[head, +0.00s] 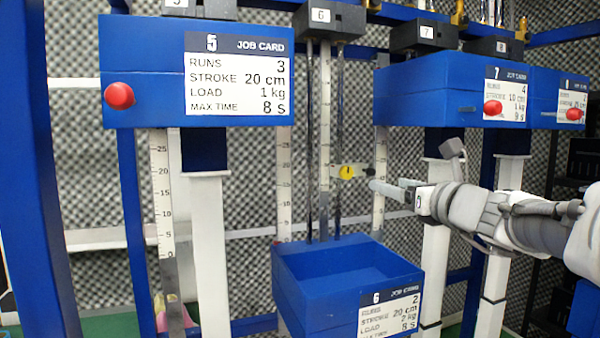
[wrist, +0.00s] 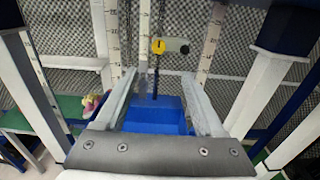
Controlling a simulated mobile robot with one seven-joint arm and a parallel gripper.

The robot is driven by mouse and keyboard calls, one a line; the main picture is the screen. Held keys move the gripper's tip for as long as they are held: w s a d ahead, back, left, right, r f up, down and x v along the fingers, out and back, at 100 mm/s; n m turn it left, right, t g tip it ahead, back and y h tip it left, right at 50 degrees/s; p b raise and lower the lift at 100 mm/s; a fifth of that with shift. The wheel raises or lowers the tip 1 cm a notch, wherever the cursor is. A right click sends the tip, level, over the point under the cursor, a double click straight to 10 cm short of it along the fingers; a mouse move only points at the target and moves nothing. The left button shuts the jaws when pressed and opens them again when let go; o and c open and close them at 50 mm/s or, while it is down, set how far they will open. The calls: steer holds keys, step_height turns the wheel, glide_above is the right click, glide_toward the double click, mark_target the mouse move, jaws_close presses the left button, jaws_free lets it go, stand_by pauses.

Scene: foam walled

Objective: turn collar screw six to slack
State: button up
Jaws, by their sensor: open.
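Collar screw six is a yellow round knob (head: 347,171) with a dark mark across its face. It sits on a small collar (head: 363,171) on the rods of station six. In the wrist view the yellow knob (wrist: 158,46) shows beyond and between my fingertips, with the dark end of the collar to its right. My gripper (head: 387,186) is open and empty, with its fingers pointing left toward the collar, a little to the right of and below the knob. In the wrist view the gripper (wrist: 159,80) has its two fingers wide apart, touching nothing.
Blue box six (head: 300,298) stands low under the collar, open at the top. Blue box five (head: 145,60), with a red button, hangs at left. Blue box seven (head: 430,85) hangs above my arm. White posts (head: 209,250) and upright scales flank the station.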

mark_target(348, 172)
steer(key=p+x, duration=0.2)
steer(key=x, duration=1.4)
steer(key=shift+w+a+f, duration=0.1)
steer(key=shift+w, duration=0.05)
steer(key=shift+c, duration=0.2)
jaws_close()
